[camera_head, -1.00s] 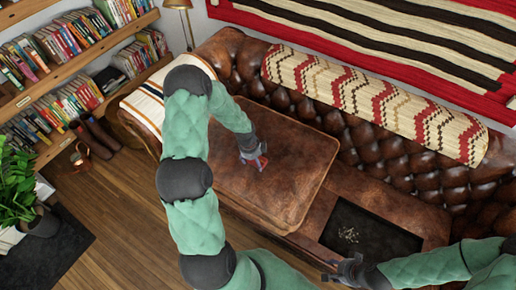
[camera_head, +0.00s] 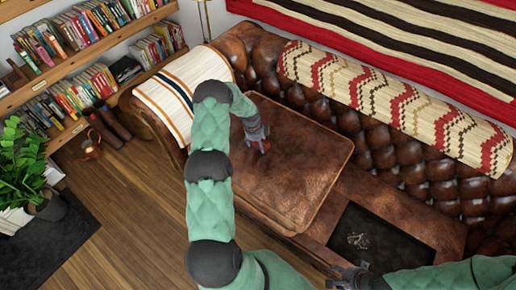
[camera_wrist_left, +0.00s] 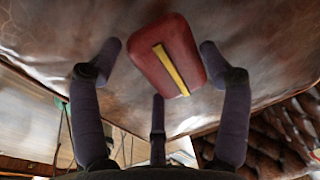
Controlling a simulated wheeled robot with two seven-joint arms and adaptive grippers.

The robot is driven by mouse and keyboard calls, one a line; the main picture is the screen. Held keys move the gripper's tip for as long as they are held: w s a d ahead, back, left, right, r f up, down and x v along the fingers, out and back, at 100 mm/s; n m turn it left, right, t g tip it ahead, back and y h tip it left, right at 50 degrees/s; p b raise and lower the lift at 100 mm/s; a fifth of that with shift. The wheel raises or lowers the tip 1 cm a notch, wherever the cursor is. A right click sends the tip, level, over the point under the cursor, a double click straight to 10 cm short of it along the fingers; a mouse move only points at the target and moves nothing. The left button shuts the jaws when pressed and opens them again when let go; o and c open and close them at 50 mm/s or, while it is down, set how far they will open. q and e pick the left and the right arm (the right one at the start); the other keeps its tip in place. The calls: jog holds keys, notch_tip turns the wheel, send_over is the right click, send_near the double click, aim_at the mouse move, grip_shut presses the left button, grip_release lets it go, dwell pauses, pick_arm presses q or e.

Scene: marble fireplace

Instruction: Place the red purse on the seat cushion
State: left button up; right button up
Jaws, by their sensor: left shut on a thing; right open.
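The seat cushion (camera_head: 305,185) is a large brown leather pad on the sofa's left part. My left gripper (camera_head: 260,141) is over the cushion's far left part. It is shut on the small red purse (camera_head: 264,147), mostly hidden by the fingers in the head view. In the left wrist view the red purse (camera_wrist_left: 166,62), with a yellow stripe, lies between the fingers (camera_wrist_left: 160,68) with brown leather behind it. I cannot tell whether it touches the cushion. My right gripper (camera_head: 348,276) is open and empty at the bottom, near the sofa's front edge.
A dark recess (camera_head: 365,240) with small pale bits inside lies right of the cushion. The tufted backrest (camera_head: 375,145) bears a patterned throw (camera_head: 400,105). A striped cloth (camera_head: 182,90) covers the left armrest. Most of the cushion top is bare.

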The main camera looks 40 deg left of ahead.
aim_at(257, 144)
pick_arm(q)
jog(key=shift+w+a+f, duration=0.15)
jog(key=shift+a+f, duration=0.1)
jog(key=shift+f, duration=0.15)
notch_tip(257, 144, down, 3)
jog(key=shift+r+b, duration=0.1)
jog(key=shift+b, duration=0.4)
jog(key=shift+d, duration=0.1)
jog(key=o, duration=1.2)
jog(key=shift+c, duration=0.2)
